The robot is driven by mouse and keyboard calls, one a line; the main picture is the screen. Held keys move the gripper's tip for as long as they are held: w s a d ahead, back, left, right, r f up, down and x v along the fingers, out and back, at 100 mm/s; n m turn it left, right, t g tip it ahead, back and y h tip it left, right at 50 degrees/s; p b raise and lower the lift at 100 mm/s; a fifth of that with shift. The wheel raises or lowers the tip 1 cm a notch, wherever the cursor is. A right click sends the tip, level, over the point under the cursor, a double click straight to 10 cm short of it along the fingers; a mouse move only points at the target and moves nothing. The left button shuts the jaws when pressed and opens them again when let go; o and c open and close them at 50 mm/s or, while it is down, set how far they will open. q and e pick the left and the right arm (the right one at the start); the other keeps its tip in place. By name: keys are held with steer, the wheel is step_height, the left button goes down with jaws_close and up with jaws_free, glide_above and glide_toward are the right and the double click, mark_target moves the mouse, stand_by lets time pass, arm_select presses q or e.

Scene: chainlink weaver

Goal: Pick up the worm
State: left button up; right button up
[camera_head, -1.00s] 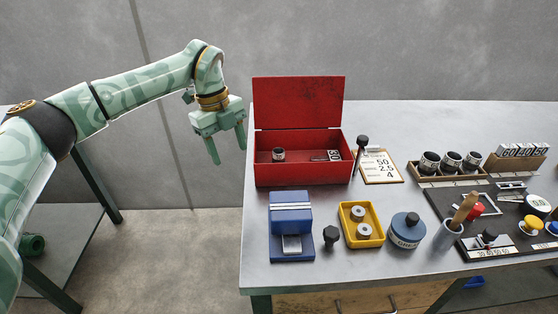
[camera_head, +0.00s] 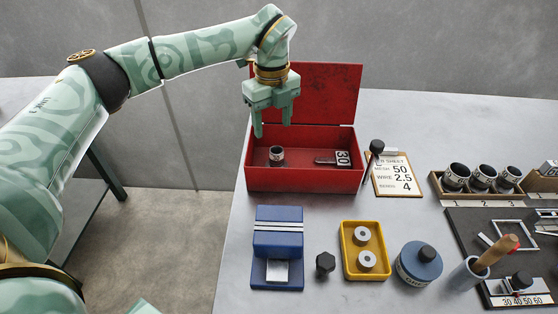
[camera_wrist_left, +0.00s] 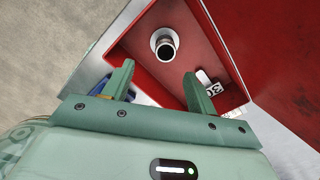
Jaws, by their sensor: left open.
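A short dark cylinder with a pale collar (camera_head: 276,157), which looks like the worm, stands upright in the left part of an open red box (camera_head: 305,181). In the left wrist view the cylinder (camera_wrist_left: 165,45) shows from above as a dark round opening in a pale ring. My left gripper (camera_head: 272,125) is open and empty, pointing down above the cylinder. In the left wrist view the cylinder lies beyond the gap between my fingertips (camera_wrist_left: 158,74), and they do not touch it. My right gripper is not in view.
A flat piece marked 30 (camera_head: 342,160) lies in the box's right part. The raised red lid (camera_head: 325,92) stands behind. A black knob-topped post (camera_head: 376,148) is by its right wall. A blue block (camera_head: 278,240) and yellow tray (camera_head: 347,262) stand in front.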

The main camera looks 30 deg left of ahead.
mark_target(276, 155)
arm_select(q)
steer(key=f, duration=0.3)
steer(key=f+b, duration=0.1)
steer(key=f, duration=0.2)
steer(key=shift+w, duration=0.2)
steer(key=shift+f, duration=0.3)
steer(key=f+b, duration=0.1)
steer(key=f, duration=0.2)
steer(key=f+b, duration=0.1)
steer(key=f, duration=0.1)
steer(key=shift+w+d+b, duration=0.2)
steer(key=shift+w+b, duration=0.1)
steer(key=shift+b, duration=0.05)
steer(key=shift+r, duration=0.1)
steer(key=shift+c, duration=0.6)
jaws_close()
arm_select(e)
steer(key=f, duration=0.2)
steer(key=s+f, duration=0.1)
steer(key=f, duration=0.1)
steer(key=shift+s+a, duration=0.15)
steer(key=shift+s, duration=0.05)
arm_select(q)
steer(key=shift+r, duration=0.1)
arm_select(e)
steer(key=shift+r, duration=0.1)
